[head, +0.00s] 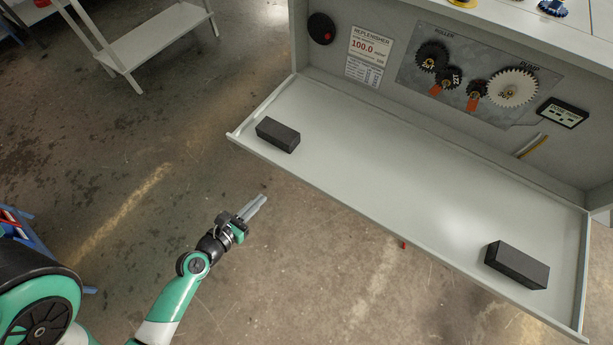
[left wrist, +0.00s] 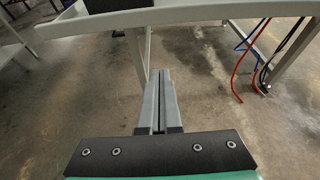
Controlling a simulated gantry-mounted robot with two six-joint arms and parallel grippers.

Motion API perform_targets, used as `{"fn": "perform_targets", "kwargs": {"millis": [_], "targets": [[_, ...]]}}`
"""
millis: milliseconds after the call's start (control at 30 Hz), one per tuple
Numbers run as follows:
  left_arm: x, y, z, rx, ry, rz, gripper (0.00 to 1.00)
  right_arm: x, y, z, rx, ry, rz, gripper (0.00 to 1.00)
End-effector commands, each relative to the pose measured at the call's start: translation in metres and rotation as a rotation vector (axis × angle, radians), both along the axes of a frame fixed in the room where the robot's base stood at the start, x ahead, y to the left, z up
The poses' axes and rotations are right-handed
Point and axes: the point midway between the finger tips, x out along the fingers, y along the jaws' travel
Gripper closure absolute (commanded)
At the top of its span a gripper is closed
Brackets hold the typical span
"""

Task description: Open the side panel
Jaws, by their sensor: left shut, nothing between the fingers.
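The side panel (head: 370,180) of the plate processor is folded down and lies roughly flat, like a shelf, in the head view. Two black blocks, one at the left (head: 278,135) and one at the right (head: 516,265), sit on its inner face. Its edge also crosses the top of the left wrist view (left wrist: 200,16). My left gripper (head: 258,203) is shut and empty, below and to the left of the panel's front edge, apart from it. In the left wrist view its fingers (left wrist: 160,90) are together. My right gripper is not in view.
The opened bay shows gears on a plate (head: 470,75), a replenisher label (head: 368,57) and a round black knob (head: 321,29). A grey bench (head: 150,40) stands at the upper left. Red and blue hoses (left wrist: 236,75) hang below the panel. The floor around my left gripper is clear.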

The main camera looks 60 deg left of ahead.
Motion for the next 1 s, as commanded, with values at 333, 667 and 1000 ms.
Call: {"fn": "perform_targets", "kwargs": {"millis": [333, 667, 1000], "targets": [[0.035, 0.013, -0.009, 0.004, -0.001, -0.006, 1.00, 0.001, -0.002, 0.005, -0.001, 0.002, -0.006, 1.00], [0.091, 0.035, -0.021, 0.004, -0.001, -0.005, 1.00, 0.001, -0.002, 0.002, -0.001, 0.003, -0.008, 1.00], [0.088, 0.035, 0.010, 0.002, 0.001, -0.004, 1.00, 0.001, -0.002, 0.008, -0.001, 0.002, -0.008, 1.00]]}}
